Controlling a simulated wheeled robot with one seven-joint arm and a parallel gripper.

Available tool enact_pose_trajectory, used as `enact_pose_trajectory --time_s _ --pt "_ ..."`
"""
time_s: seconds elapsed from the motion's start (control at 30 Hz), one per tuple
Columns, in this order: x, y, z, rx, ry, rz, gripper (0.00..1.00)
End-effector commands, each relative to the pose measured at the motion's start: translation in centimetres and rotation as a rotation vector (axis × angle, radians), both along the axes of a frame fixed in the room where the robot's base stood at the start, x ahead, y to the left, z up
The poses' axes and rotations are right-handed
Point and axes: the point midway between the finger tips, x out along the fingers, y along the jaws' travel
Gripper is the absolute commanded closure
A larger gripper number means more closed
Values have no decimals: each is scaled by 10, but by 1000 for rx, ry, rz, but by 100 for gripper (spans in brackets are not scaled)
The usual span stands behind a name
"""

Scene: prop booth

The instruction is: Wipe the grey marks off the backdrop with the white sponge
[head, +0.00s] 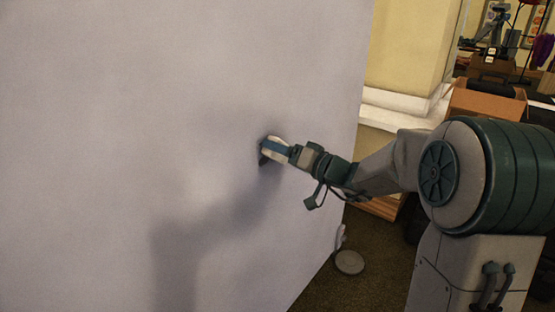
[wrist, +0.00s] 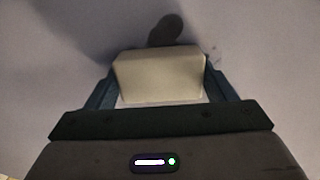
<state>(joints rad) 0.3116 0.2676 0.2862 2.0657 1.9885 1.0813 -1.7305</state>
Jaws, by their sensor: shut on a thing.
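The white sponge (head: 267,143) is clamped between the two fingers of my gripper (head: 277,149), at the right part of the pale backdrop (head: 150,100). In the wrist view the sponge (wrist: 160,78) fills the space between the fingers of my gripper (wrist: 160,70). The sponge is against or very close to the backdrop; I cannot tell if it touches. A dark grey rounded mark (wrist: 166,29) shows just beyond the sponge in the wrist view. A dark patch (head: 263,159) shows beside the sponge in the head view. My arm's soft shadow makes other marks hard to tell.
The backdrop's right edge (head: 352,150) is close to my arm. A stand foot (head: 349,262) rests on the dark floor by its lower edge. Wooden boxes (head: 495,101) and a cream wall (head: 408,50) are behind on the right. The backdrop's left side is clear.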

Motion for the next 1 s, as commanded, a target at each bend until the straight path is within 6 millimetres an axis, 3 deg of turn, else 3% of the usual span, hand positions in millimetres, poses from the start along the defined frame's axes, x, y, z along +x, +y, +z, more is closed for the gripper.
enact_pose_trajectory --time_s 0.2,0.57,1.0 --pt "14 -9 -2 0 0 0 42" --pt "16 -10 -3 -1 -2 -1 42" --pt "-2 5 -5 -1 -2 4 42"
